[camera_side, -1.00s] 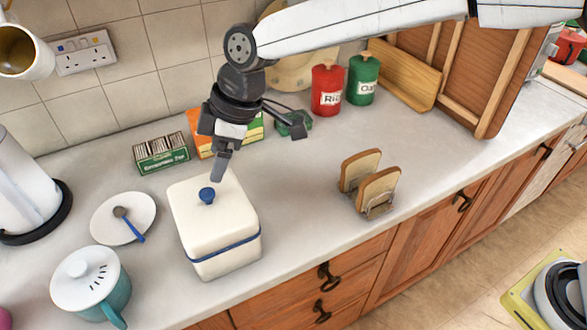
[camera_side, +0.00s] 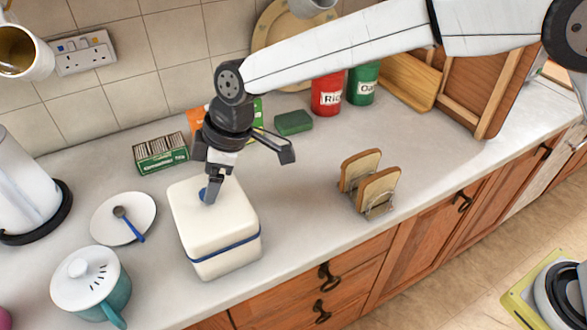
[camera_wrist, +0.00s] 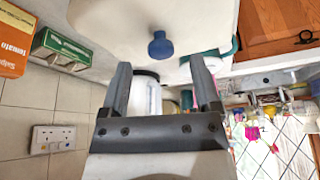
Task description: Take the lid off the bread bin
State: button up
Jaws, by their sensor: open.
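The bread bin (camera_side: 225,262) is a cream box with a blue band near the front of the counter. Its cream lid (camera_side: 235,212) sits on it, with a round blue knob (camera_wrist: 160,46) on top. In the side view the knob (camera_side: 202,194) is partly hidden behind one finger. My gripper (camera_side: 248,176) is open and empty, tilted, with one finger low by the knob and the other raised to the right. In the wrist view the knob appears just beyond and between the tips of my gripper (camera_wrist: 161,68); contact cannot be told.
Left of the bin are a saucer (camera_side: 104,225) with a spoon, a teal lidded pot (camera_side: 115,287) and a kettle (camera_side: 22,185). A tea box (camera_side: 161,153) and a green sponge (camera_side: 293,123) lie behind. A toast rack (camera_side: 380,205) stands right, with clear counter between.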

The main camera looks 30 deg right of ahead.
jog(key=shift+x, duration=1.6)
jog(key=shift+r, duration=0.1)
grip_shut()
